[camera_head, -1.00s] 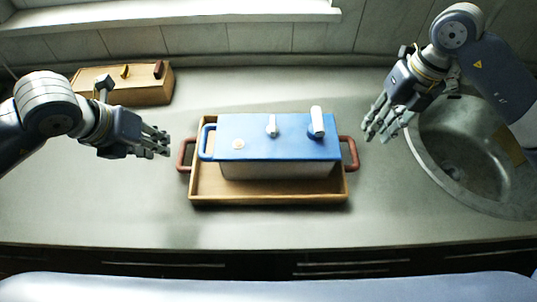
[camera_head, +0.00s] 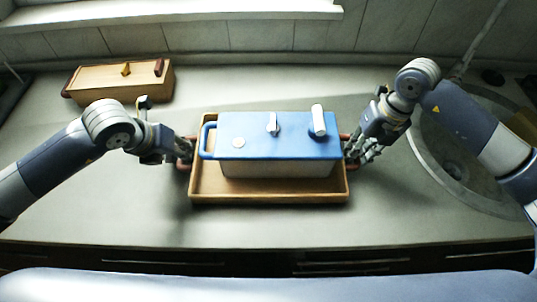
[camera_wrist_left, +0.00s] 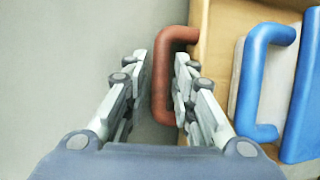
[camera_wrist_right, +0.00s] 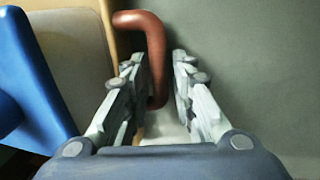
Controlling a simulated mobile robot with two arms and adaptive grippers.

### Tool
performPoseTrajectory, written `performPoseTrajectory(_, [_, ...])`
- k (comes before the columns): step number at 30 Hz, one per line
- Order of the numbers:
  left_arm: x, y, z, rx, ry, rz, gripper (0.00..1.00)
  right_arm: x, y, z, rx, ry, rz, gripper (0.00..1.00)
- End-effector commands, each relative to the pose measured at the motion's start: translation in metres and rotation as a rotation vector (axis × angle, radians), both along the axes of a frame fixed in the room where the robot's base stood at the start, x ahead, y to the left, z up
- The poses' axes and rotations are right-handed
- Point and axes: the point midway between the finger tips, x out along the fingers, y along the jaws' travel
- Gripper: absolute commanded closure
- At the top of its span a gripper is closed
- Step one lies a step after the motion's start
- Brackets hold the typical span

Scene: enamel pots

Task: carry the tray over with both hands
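The wooden tray (camera_head: 270,198) lies on the counter with a blue-lidded box (camera_head: 280,140) standing in it. Its left brown handle (camera_wrist_left: 162,75) runs between the open fingers of my left gripper (camera_wrist_left: 155,90), with a gap on the outer side. In the head view my left gripper (camera_head: 182,150) is at the tray's left end. Its right handle (camera_wrist_right: 152,50) reaches between the open fingers of my right gripper (camera_wrist_right: 160,85), nearer the left finger in the right wrist view. In the head view my right gripper (camera_head: 362,150) is at the tray's right end and partly hides that handle.
A smaller wooden box (camera_head: 120,82) stands at the back left of the counter (camera_head: 120,215). A round sink (camera_head: 440,170) is to the right, partly behind my right arm. The counter in front of the tray is clear.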

Motion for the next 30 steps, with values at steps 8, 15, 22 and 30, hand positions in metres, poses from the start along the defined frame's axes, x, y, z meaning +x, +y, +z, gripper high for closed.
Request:
performPoseTrajectory(8, [0.0, 0.0, 0.0, 0.0, 0.0, 0.0, 1.0, 0.0, 0.0, 0.0, 0.0, 0.0, 0.0, 1.0])
performPoseTrajectory(15, [0.0, 0.0, 0.0, 0.0, 0.0, 0.0, 1.0, 0.0, 0.0, 0.001, 0.0, -0.001, 0.0, 1.0])
performPoseTrajectory(22, [0.001, 0.0, 0.005, -0.001, -0.003, 0.0, 1.0, 0.001, 0.0, 0.005, 0.001, -0.004, -0.001, 1.0])
performPoseTrajectory(30, [0.001, 0.0, 0.02, 0.0, -0.003, 0.001, 1.0, 0.001, 0.0, 0.02, 0.001, -0.004, -0.001, 1.0])
